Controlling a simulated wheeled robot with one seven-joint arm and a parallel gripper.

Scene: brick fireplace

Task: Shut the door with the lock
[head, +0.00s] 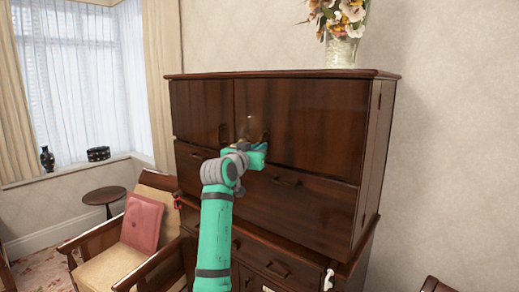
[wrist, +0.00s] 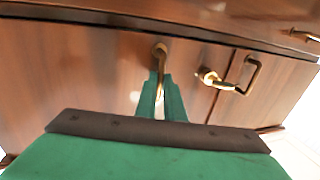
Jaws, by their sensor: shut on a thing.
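A dark wooden cabinet stands against the wall. Its wide right door (head: 310,120) carries a brass lock (wrist: 210,78) near the seam with the narrower left door (head: 200,105). My gripper (head: 263,142) is at the lower part of the right door. In the wrist view, which looks upside down, my gripper (wrist: 160,88) is shut on a brass handle (wrist: 161,62) of the door with the lock. The lock sits just right of the fingers there, apart from them. The doors look flush or nearly so; I cannot tell whether a small gap remains.
A vase of flowers (head: 341,45) stands on the cabinet top. Drawers with handles (head: 286,182) lie below the doors. A chair with a pink cushion (head: 143,222) is at the left, close to the cabinet. A small round table (head: 104,195) stands near the window.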

